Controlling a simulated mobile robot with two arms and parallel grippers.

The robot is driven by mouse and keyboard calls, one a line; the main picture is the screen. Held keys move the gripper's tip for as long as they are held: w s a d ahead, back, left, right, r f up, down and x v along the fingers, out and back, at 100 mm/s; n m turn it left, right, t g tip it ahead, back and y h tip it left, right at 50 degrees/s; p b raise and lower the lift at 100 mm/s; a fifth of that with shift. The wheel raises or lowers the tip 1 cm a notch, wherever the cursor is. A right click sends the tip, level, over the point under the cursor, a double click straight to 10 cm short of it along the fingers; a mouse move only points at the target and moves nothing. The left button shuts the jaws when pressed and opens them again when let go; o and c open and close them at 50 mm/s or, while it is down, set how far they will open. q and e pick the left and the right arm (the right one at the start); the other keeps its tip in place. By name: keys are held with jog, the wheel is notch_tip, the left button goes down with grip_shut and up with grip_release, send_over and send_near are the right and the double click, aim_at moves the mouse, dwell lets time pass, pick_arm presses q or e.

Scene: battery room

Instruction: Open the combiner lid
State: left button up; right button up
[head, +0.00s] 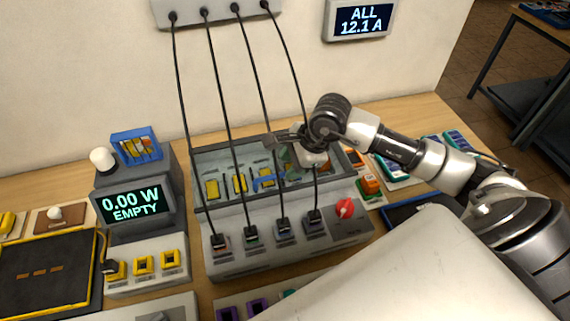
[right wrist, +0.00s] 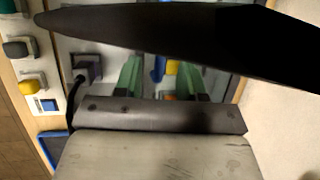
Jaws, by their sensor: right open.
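The combiner (head: 280,255) is a grey box on the wooden bench, in the middle of the head view. Its framed, see-through lid (head: 215,168) looks closed over yellow and blue parts. Several black cables run down to sockets on its front ledge, beside a red knob (head: 345,208). My right gripper (head: 278,141) is open and empty over the lid's back right area. It hides part of the lid there, and I cannot tell whether it touches it. My left gripper is out of view.
A display unit (head: 133,206) reading "0.00 W EMPTY" stands to the left, with a black tray (head: 45,275) beside it. Orange and green modules (head: 370,185) lie to the right. The cables hang close to my gripper. A wall display (head: 359,19) reads "ALL 12.1 A".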

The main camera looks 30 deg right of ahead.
aim_at(283, 173)
jog(key=x, duration=0.3)
jog(key=shift+w+f+p, duration=0.15)
jog(key=shift+f+p, duration=0.1)
jog(key=shift+p, duration=0.15)
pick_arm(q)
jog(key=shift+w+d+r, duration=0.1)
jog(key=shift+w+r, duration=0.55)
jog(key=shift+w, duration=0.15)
pick_arm(e)
jog(key=shift+a, duration=0.1)
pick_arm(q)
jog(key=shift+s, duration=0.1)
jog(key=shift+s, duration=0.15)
pick_arm(e)
grip_shut()
